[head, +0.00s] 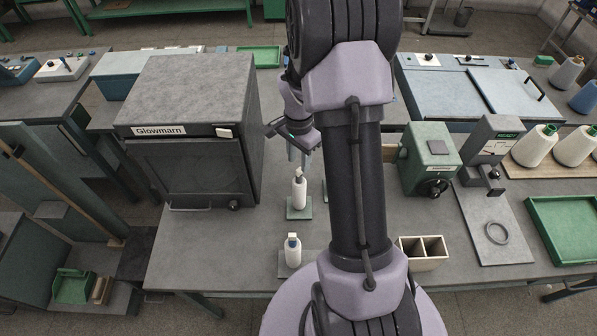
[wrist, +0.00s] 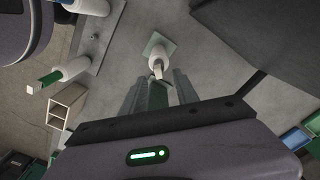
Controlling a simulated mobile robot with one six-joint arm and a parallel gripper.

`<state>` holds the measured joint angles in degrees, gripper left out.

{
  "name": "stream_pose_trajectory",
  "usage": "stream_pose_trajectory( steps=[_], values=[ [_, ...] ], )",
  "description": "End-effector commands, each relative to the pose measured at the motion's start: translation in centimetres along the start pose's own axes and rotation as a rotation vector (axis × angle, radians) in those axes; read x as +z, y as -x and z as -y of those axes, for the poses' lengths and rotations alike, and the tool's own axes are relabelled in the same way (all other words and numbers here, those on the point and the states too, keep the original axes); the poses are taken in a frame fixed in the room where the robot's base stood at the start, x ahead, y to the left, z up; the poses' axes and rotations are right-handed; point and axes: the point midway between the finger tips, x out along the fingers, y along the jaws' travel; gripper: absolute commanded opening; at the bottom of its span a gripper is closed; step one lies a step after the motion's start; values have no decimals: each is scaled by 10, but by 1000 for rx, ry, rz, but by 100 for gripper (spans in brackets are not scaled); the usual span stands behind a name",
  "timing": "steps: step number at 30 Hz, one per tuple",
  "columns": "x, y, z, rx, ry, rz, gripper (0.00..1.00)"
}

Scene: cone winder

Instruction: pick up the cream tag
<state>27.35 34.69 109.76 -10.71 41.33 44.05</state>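A small cream piece, which I take to be the cream tag (head: 299,173), sits at the top of a white bottle (head: 299,194). The bottle stands upright on a small grey-green pad (head: 299,212). In the wrist view, the cream piece (wrist: 158,69) shows at the near end of the white bottle (wrist: 158,55), just beyond my fingertips. My gripper (head: 298,156) is open, pointing down above the bottle. In the wrist view, my gripper (wrist: 160,88) has its two fingers apart with nothing held between them. I see no clear contact with the cream piece.
The dark Glowmarn cabinet (head: 190,135) stands close at left. A second white bottle (head: 292,251) stands nearer my base. At right are a green machine (head: 428,160), a two-compartment box (head: 424,254) and a green tray (head: 570,230). Bare tabletop (head: 230,240) lies front left.

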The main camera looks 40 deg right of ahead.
Motion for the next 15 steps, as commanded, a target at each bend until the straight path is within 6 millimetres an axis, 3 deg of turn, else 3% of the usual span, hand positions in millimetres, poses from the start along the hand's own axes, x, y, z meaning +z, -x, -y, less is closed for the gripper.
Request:
stream_pose_trajectory(
  steps=[5, 12, 15],
  values=[
    [2, -33, -4, 2, 0, 2, 36],
    [1, -36, -3, -1, 0, 0, 36],
    [1, -36, -3, -1, 0, 0, 19]
  ],
)
